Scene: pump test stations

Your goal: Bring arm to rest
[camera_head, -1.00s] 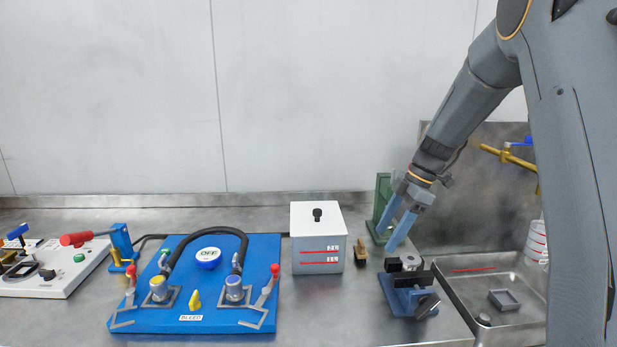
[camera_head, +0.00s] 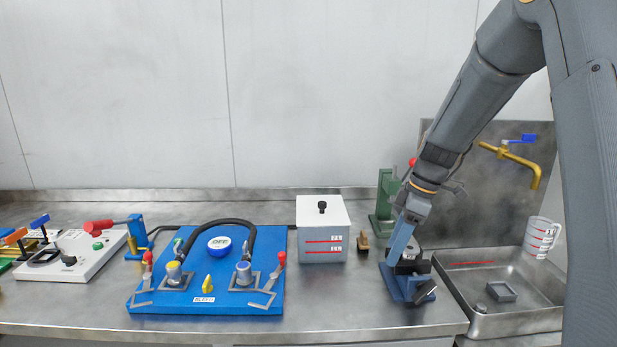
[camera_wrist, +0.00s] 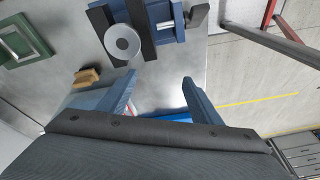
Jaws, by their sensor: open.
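My gripper (camera_head: 396,260) hangs from my grey arm, pointing down at the right part of the steel bench, in front of or above a small blue vise (camera_head: 408,284). In the wrist view my gripper (camera_wrist: 158,92) has its two blue fingers spread wide with nothing between them. The wrist view also shows the blue vise (camera_wrist: 165,32), with a round grey metal piece (camera_wrist: 122,41) between its dark jaws, beyond the fingers. The fingers appear apart from that piece. In the head view, my gripper partly hides the vise and the piece.
A white box (camera_head: 323,232) with a black knob and a blue pump board (camera_head: 160,300) stand to the left. A steel sink (camera_head: 540,318), brass tap (camera_head: 520,160) and clear jug (camera_head: 541,237) are at right. A green stand (camera_head: 382,215) and small brown block (camera_head: 363,242) are behind the vise.

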